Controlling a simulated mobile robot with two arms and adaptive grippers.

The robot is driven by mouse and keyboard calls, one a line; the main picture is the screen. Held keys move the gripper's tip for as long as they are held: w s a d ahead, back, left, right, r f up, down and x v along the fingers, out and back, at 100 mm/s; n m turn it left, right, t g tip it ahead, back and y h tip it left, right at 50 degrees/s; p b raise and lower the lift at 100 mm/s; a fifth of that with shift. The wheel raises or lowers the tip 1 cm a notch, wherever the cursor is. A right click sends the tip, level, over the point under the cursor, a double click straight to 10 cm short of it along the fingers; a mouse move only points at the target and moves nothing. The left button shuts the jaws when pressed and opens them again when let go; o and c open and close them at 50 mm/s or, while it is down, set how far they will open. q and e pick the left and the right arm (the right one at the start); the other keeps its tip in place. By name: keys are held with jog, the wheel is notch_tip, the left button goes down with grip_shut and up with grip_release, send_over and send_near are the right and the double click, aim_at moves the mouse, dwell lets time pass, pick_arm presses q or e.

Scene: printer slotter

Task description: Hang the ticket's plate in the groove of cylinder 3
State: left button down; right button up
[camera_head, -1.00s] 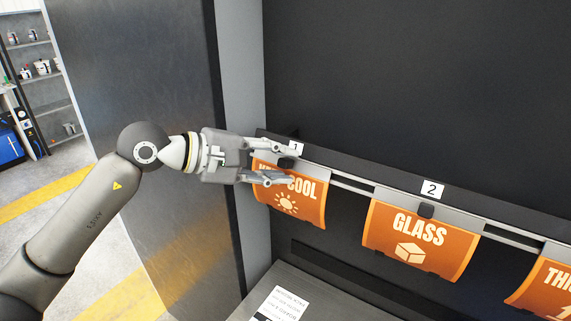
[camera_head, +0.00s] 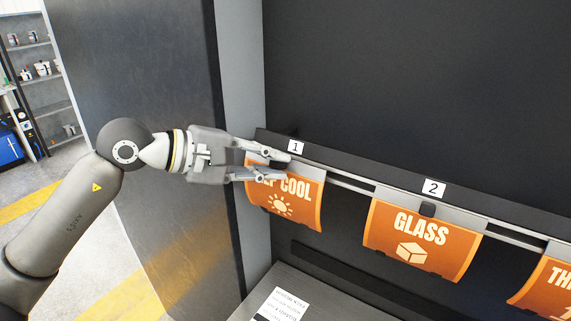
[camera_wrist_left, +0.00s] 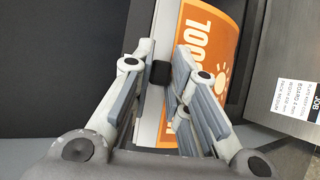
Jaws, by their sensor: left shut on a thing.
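An orange plate reading "...EP COOL" with a sun (camera_head: 292,208) is at the cylinder marked 1 (camera_head: 296,147). My left gripper (camera_head: 280,167) is shut on this plate's top part, hiding its upper left and first letters. In the left wrist view, a black tab (camera_wrist_left: 161,73) sits between the fingers in front of the plate (camera_wrist_left: 218,50). An orange GLASS plate (camera_head: 420,240) hangs at the cylinder marked 2 (camera_head: 434,188). Another orange plate, reading "TH...", (camera_head: 545,290) is cut off at the right edge. No label 3 shows. My right gripper is not in view.
A printed sheet (camera_head: 282,304) lies on the grey surface below the plates; its text is too small to read fully. A dark upright panel (camera_head: 165,130) stands left of the plates. Dark wall fills the space above the rail.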

pick_arm(q)
jog(key=shift+s+a+r+b, duration=0.15)
jog(key=shift+s+a+r, duration=0.2)
jog(key=shift+s, duration=0.1)
jog(key=shift+s+a+r+b, duration=0.15)
jog(key=shift+s+a+r, duration=0.15)
jog(key=shift+s, duration=0.15)
